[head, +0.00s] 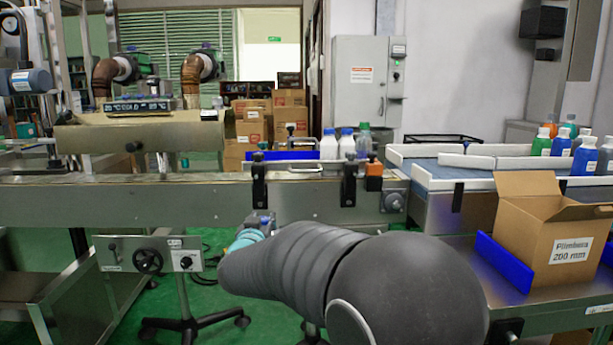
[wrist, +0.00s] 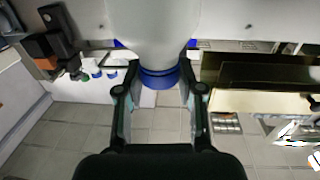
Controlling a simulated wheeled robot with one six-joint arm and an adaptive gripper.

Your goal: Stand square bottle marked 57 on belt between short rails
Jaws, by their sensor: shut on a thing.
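In the wrist view my gripper (wrist: 160,82) is shut on a pale bottle (wrist: 152,35) with a blue cap (wrist: 160,77). The cap lies between the two dark fingers. No number shows on it, and I cannot tell whether its body is square. In the head view my dark arm hides the held bottle and the fingers; only a teal and blue part of the wrist end shows in front of the belt. The belt line (head: 130,188) runs across the head view. A short blue rail (head: 283,155) stands at its far side.
White bottles with blue caps (head: 328,144) and a greyish bottle (head: 363,140) stand on the line at right of centre. Black clamp posts (head: 349,180) and an orange block (head: 374,183) stand near them. A cardboard box (head: 570,245) is at right. A tan machine (head: 140,133) spans the line at left.

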